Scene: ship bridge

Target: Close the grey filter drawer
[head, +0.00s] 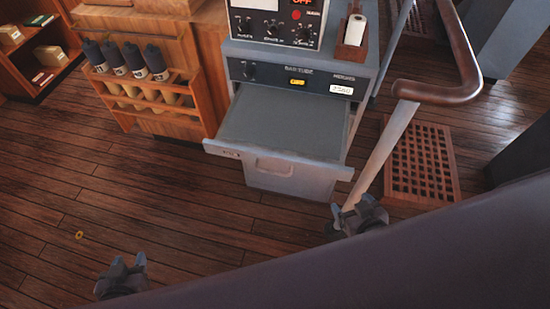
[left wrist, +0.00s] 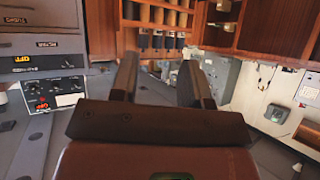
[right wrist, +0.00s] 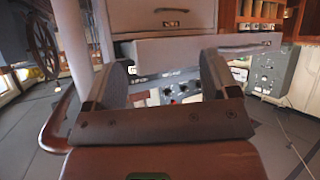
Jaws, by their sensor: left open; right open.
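The grey filter drawer (head: 285,125) is pulled out of the grey cabinet (head: 330,57) in the head view. In the right wrist view, which is upside down, the drawer front (right wrist: 205,46) shows beyond the open fingers. My left gripper (head: 122,272) is open and empty, low over the floor to the left front of the drawer; its spread fingers show in the left wrist view (left wrist: 160,82).
A handrail (head: 440,90) with a grey post (head: 385,150) stands close to the drawer's right side. A wooden grating (head: 422,165) lies right of it. The floor in front is clear except a small yellow ring (head: 79,235).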

